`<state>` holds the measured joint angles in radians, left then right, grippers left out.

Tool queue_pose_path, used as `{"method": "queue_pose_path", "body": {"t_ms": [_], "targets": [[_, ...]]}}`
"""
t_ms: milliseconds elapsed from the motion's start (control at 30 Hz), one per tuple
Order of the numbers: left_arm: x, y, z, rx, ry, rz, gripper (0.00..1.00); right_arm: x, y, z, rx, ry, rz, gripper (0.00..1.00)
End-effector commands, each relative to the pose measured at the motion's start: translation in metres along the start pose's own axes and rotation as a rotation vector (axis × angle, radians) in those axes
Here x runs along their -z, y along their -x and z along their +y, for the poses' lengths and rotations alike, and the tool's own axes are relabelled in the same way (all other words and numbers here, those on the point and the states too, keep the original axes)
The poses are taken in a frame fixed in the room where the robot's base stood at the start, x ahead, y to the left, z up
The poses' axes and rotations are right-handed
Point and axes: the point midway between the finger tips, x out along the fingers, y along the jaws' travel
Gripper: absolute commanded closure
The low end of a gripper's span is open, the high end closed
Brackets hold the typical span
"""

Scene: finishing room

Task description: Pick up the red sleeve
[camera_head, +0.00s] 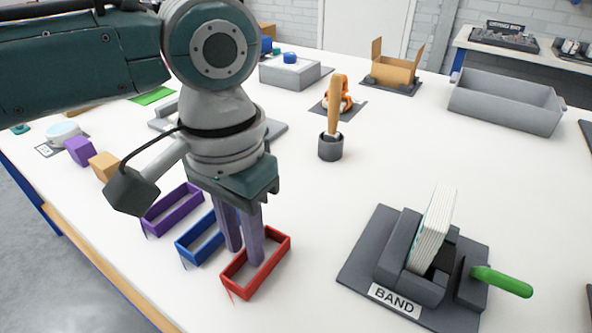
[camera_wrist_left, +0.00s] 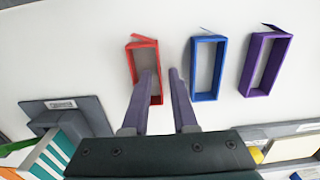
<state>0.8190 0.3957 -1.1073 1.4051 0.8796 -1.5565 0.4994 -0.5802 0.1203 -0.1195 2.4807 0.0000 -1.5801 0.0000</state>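The red sleeve (camera_head: 282,260) is an open rectangular frame lying on the white table, at the front of a row of three. It also shows in the left wrist view (camera_wrist_left: 131,68). My left gripper (camera_head: 245,257) points down at it with its fingers apart. In the left wrist view, the gripper (camera_wrist_left: 162,73) has one finger over the sleeve's opening and the other outside, between the red and blue sleeves. The sleeve's long wall on the blue side lies between them. I cannot tell whether the fingers touch it. My right gripper is not in view.
The blue sleeve (camera_head: 187,259) is close beside the red one, with the purple sleeve (camera_head: 150,228) beyond. A dark fixture labelled BAND (camera_head: 362,270) holds upright white booklets and has a green handle (camera_head: 503,282). A grey cup (camera_head: 330,150) stands behind. The table between is clear.

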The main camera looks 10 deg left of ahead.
Motion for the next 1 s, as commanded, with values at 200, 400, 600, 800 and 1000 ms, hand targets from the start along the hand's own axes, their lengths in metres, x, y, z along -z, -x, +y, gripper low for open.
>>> {"method": "queue_pose_path", "body": {"t_ms": [200, 400, 600, 800, 1000], "targets": [[0.0, 0.0, 0.0, 0.0, 0.0, 0.0, 0.99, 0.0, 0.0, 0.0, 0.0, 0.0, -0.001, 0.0], [0.0, 0.0, 0.0, 0.0, 0.001, 0.0, 1.0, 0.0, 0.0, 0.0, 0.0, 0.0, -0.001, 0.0], [0.0, 0.0, 0.0, 0.0, 0.001, 0.0, 1.0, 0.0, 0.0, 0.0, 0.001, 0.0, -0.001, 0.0], [0.0, 0.005, 0.0, 0.0, 0.001, 0.0, 1.0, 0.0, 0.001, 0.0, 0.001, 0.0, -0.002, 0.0], [0.001, 0.031, 0.0, -0.001, 0.0, 0.003, 1.0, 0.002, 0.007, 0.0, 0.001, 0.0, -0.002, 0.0]]}}
